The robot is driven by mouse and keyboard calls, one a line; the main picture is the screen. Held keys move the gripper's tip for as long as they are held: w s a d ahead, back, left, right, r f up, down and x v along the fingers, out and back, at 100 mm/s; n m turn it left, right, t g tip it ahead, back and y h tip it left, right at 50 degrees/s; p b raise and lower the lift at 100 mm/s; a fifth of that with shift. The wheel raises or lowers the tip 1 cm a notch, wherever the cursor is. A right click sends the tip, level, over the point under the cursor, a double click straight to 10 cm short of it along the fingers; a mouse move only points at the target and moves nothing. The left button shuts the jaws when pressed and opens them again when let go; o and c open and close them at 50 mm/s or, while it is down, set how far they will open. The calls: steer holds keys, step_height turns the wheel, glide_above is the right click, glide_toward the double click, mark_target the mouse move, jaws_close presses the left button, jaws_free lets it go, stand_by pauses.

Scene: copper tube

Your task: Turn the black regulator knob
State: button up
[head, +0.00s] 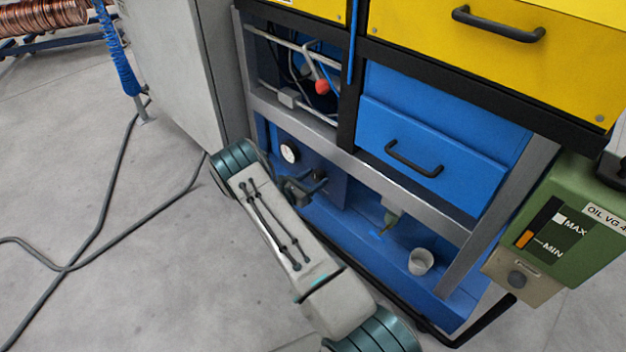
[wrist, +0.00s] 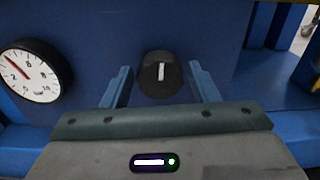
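The black regulator knob (wrist: 160,75) shows in the wrist view on a blue panel, with a white line on its face standing nearly upright. My gripper (wrist: 159,67) is open, with one blue finger on each side of the knob. A gap shows between the knob and each finger, so neither appears to touch it. In the head view my arm reaches down to the lower blue compartment, where the knob and fingertips are too small and dark to tell apart clearly.
A white pressure gauge (wrist: 30,75) sits left of the knob; it also shows in the head view (head: 289,151). A blue drawer (head: 430,150) is above right. A white cup (head: 421,262) stands on the lower blue shelf. A green oil box (head: 575,225) is at right.

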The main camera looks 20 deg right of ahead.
steer(key=c, duration=0.6)
steer(key=shift+m, duration=0.3)
steer(key=m+b, duration=0.1)
steer(key=m, duration=0.4)
steer(key=shift+b, duration=0.3)
steer(key=m+b, duration=0.1)
steer(key=m, duration=0.5)
steer(key=shift+s+m, duration=0.1)
steer(key=shift+m, duration=0.2)
steer(key=o, duration=1)
